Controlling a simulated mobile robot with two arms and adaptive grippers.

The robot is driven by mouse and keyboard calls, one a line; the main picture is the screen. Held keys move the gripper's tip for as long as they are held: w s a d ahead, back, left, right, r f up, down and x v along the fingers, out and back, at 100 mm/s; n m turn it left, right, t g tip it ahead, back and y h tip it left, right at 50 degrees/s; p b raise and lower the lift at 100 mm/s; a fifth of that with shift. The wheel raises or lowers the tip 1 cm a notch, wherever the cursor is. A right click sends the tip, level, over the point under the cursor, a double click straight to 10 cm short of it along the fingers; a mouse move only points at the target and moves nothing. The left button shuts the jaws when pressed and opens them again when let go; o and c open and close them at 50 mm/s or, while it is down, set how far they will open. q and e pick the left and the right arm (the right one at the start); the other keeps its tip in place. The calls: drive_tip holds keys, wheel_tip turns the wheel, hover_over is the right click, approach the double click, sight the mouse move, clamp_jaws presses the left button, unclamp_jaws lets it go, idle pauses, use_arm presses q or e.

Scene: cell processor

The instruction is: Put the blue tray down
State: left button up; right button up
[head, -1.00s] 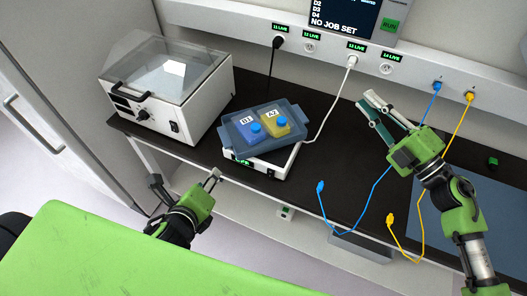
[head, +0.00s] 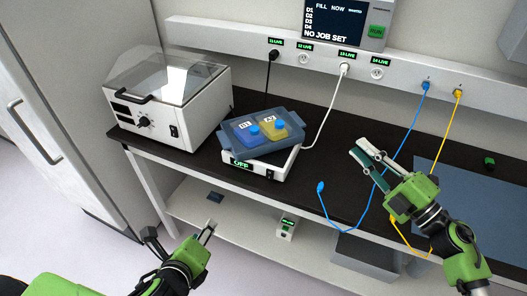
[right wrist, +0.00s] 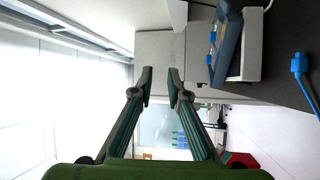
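The blue tray (head: 236,138) rests on top of the white box with the OFF display (head: 275,171), turned askew to it and overhanging its left edge. In it sit a blue bottle marked D1 (head: 250,133) and a yellow bottle marked A2 (head: 273,129). My right gripper (head: 361,148) is open and empty above the bench, to the right of the tray and apart from it. In the right wrist view its fingers (right wrist: 162,88) are spread with nothing between them; the tray (right wrist: 230,45) shows at upper right. My left gripper (head: 208,231) is in front of the bench, away from the tray; its opening is unclear.
A white machine with a clear lid (head: 168,100) stands left of the tray. A white cable (head: 324,115) runs close right of the box. A loose blue cable plug (head: 320,187) lies nearer the front edge.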

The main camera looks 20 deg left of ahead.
use_arm(q)
drive_tip(key=shift+s+f, duration=0.2)
drive_tip(key=shift+f, duration=0.1)
use_arm(e)
drive_tip(key=v, duration=1.2)
